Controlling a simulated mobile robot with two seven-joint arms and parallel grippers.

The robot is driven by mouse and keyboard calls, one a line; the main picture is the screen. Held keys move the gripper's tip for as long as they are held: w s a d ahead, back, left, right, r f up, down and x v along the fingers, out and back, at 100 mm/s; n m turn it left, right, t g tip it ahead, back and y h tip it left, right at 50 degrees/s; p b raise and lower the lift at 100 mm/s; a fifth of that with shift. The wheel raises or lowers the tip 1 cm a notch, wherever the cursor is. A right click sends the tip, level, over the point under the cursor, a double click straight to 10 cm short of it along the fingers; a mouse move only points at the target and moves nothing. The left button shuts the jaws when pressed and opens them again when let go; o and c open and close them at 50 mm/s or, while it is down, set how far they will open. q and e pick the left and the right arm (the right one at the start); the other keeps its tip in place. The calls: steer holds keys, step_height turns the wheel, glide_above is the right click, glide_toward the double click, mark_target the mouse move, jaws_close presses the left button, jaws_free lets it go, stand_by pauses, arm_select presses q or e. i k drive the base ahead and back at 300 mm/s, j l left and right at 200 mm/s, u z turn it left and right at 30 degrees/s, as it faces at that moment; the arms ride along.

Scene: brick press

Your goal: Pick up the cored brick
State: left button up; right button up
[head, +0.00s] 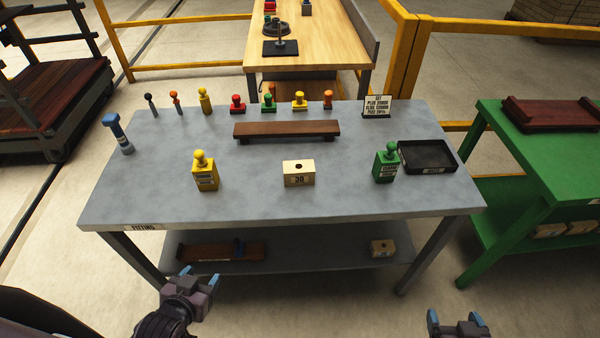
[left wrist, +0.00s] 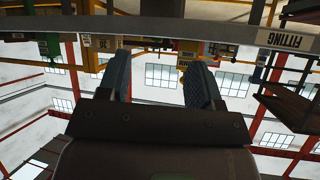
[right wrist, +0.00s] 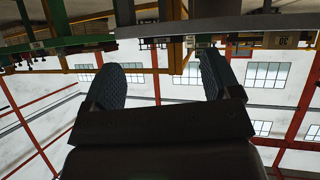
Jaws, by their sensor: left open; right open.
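The cored brick (head: 299,174) is a cream block with a dark round hole in its top and a number on its front. It stands upright near the front middle of the grey table (head: 260,205). A similar cream block (head: 382,248) lies on the shelf below. My left gripper (head: 199,279) is open and empty, in front of the table and below its top, left of the brick. My right gripper (head: 455,322) is open and empty, lower and further right, in front of the table. Neither touches a brick. Both wrist views look past open fingers at the table edge, upside down.
A yellow bottle-like block (head: 206,172) stands left of the brick, a green one (head: 386,163) right. A brown board (head: 287,129) lies behind. A black tray (head: 428,156) and small sign (head: 377,107) are at right. Several coloured stamps line the back. A green table (head: 550,150) stands right.

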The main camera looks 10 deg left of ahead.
mark_target(296, 172)
steer(key=j+u, duration=0.1)
steer(key=j, duration=0.6)
steer(key=i+j, duration=0.1)
steer(key=j, duration=0.6)
steer(key=j+u, duration=0.15)
steer(key=j, duration=0.55)
steer(key=i+j, duration=0.2)
steer(key=j, duration=0.45)
steer(key=k+j+u, duration=0.05)
